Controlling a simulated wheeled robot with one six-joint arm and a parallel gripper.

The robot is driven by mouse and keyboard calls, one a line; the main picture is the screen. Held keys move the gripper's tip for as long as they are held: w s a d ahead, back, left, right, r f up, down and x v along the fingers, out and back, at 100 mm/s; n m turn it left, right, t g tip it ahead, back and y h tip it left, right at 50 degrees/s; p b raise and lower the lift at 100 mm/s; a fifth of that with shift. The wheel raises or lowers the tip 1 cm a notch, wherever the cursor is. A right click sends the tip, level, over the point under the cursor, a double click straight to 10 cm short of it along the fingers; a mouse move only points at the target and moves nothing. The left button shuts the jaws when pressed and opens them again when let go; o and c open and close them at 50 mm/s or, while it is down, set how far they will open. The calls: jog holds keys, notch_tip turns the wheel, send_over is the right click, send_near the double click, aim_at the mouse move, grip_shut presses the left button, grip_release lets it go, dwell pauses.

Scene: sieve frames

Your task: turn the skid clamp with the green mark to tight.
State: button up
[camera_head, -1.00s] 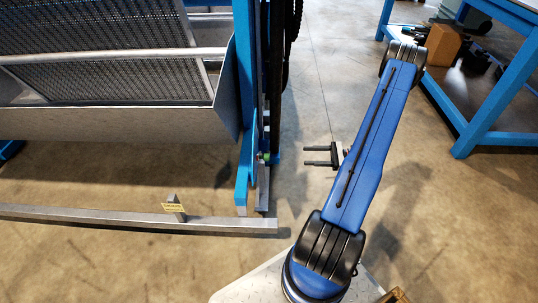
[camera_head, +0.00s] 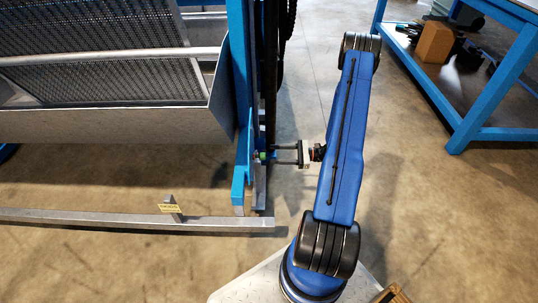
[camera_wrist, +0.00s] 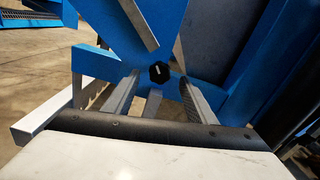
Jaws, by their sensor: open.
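The skid clamp with the green mark (camera_head: 263,155) sits low on the blue upright of the sieve frame in the head view. In the wrist view a black knob (camera_wrist: 159,72) with a short white line shows on the blue frame; the green mark cannot be made out there. My gripper (camera_head: 276,154) is open and level, its fingertips close to the clamp from the right. In the wrist view the knob appears between the two fingers, a little beyond their tips. I cannot tell whether they touch it.
The blue upright (camera_head: 241,110) and the metal sieve trough (camera_head: 120,125) stand at left. A blue workbench (camera_head: 468,120) stands at right.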

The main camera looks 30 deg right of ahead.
jog(key=shift+x, duration=1.85)
jog(key=c, duration=1)
jog(key=shift+c, duration=0.2)
jog(key=shift+m, duration=0.4)
jog(key=m, duration=2.4)
jog(key=shift+d, duration=0.1)
jog(key=shift+m, duration=0.4)
